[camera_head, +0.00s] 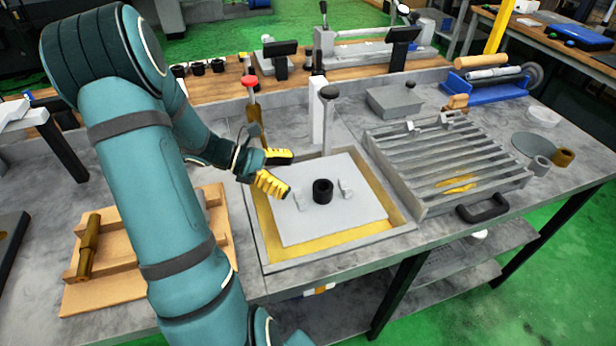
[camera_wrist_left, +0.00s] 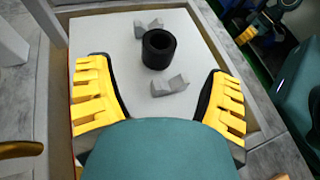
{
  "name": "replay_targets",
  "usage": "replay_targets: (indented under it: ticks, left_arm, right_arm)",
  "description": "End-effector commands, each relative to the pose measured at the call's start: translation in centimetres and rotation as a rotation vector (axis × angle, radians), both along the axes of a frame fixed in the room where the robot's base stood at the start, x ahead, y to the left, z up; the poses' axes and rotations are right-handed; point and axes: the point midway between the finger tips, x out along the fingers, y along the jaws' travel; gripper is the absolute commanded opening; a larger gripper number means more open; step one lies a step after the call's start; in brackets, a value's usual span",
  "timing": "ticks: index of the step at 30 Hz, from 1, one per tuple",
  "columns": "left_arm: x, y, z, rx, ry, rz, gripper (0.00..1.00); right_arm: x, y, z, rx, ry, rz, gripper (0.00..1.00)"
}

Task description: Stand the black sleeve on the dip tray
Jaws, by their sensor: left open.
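The black sleeve (camera_head: 322,191) stands upright on the light grey plate of the dip tray (camera_head: 293,229), between two small grey blocks. In the left wrist view the sleeve (camera_wrist_left: 158,49) shows its open top, and the plate (camera_wrist_left: 110,35) lies beneath it. My left gripper (camera_head: 281,173) is open, with yellow-padded fingers, just left of the sleeve and apart from it. In the left wrist view the fingers (camera_wrist_left: 165,100) are spread wide, with nothing between the tips; the sleeve is beyond them.
A slatted grey rack (camera_head: 445,160) with a black handle stands right of the tray. A red-topped post (camera_head: 250,95) and a dark-knobbed post (camera_head: 328,110) rise behind the tray. A wooden fixture (camera_head: 135,265) lies at left. Sleeves (camera_head: 563,158) stand at far right.

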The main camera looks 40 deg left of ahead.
Motion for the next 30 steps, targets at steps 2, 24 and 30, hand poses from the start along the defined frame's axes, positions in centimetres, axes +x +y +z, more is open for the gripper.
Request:
replay_targets:
  ticks: [2, 24, 30]
  left_arm:
    - [-0.7, 0.8, 0.5, 0.001, 0.001, 0.000, 0.80]
    - [-1.8, 2.0, 1.1, 0.000, 0.000, -0.001, 0.80]
    - [-1.8, 2.0, 1.1, 0.000, 0.000, -0.001, 0.80]
  right_arm:
    - [-0.1, 0.0, 0.4, 0.000, 0.002, 0.001, 0.47]
    - [-0.1, 0.0, 0.6, 0.000, 0.003, 0.001, 0.47]
    - [-0.1, 0.0, 0.6, 0.000, 0.003, 0.001, 0.47]
